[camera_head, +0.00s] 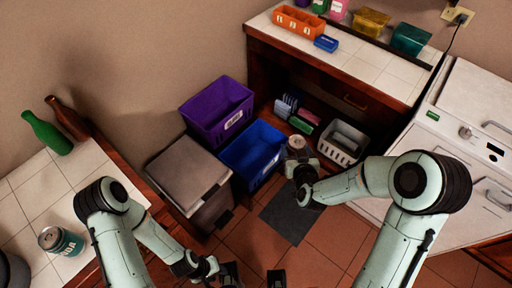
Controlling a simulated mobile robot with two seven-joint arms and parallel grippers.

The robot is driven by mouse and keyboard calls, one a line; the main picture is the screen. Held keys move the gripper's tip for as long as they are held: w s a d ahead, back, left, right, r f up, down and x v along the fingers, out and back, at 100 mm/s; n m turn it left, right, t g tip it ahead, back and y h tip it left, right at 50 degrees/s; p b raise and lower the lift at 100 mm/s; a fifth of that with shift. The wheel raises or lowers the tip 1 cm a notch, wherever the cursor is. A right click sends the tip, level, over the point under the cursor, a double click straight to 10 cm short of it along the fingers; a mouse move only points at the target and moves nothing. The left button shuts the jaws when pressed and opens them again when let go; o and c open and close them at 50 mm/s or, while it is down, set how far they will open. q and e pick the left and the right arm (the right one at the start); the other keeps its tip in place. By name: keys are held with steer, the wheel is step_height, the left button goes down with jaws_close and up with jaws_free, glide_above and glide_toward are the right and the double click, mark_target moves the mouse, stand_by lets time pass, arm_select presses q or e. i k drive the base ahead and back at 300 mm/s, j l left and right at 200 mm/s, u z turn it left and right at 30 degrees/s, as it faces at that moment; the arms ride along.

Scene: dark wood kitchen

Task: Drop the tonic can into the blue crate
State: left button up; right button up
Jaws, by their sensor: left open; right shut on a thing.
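The blue crate (268,168) stands on the floor near the middle of the view, with a label on its front. My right gripper (300,163) is just right of the crate, shut on a can (297,143) with a pale grey top. Most of the can's side is hidden, and I cannot read its label. The can appears beside the crate's right edge; its height above the floor is hard to tell. My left gripper (253,277) is open and empty at the bottom edge, over the floor.
A purple crate (228,125) stands behind the blue one, a grey lidded bin (188,170) to its left. A light grey basket (343,143) is to the right. A teal soda can (68,243) stands on the left tiled counter. A dark mat (290,215) lies in front.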

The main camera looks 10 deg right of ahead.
mark_target(258, 164)
steer(key=i+l+u, duration=0.15)
steer(key=i+l, duration=0.25)
steer(key=i+l+u, duration=0.2)
steer(key=i+l, duration=0.15)
steer(key=l, duration=0.25)
